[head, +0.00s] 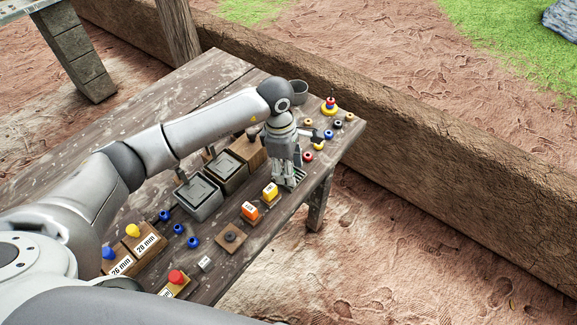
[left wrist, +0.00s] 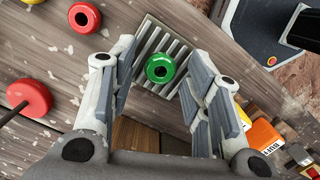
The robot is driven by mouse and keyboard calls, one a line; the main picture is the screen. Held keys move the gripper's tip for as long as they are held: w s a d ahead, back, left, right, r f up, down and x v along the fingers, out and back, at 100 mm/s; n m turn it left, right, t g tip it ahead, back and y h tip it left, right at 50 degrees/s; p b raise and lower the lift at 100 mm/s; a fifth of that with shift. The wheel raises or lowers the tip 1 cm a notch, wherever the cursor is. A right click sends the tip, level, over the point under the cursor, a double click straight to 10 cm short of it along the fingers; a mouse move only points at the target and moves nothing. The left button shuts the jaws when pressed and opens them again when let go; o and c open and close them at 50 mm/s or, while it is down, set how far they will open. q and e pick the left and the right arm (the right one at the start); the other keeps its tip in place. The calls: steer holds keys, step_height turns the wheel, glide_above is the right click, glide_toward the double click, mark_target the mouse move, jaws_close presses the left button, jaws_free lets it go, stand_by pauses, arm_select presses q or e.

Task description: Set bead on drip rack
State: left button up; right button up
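A green bead (left wrist: 160,68) with a dark hole lies on the slatted metal drip rack (left wrist: 150,42) in the left wrist view. My left gripper (left wrist: 161,58) is over the rack, its fingers spread on either side of the bead, with a visible gap to each finger. In the head view my left gripper (head: 287,178) points down at the rack (head: 299,174) near the table's front edge. The bead is hidden there behind the fingers. My right gripper is not in view.
Yellow (head: 270,191) and orange (head: 250,210) labelled blocks sit left of the rack. Lidded boxes (head: 199,195) stand behind them.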

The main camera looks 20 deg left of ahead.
arm_select(q)
steer(key=shift+r, duration=0.25)
steer(key=shift+w+r, duration=0.1)
steer(key=shift+r, duration=0.3)
step_height(320, 180, up, 11)
steer(key=a+b, duration=0.1)
steer(key=shift+a, duration=0.25)
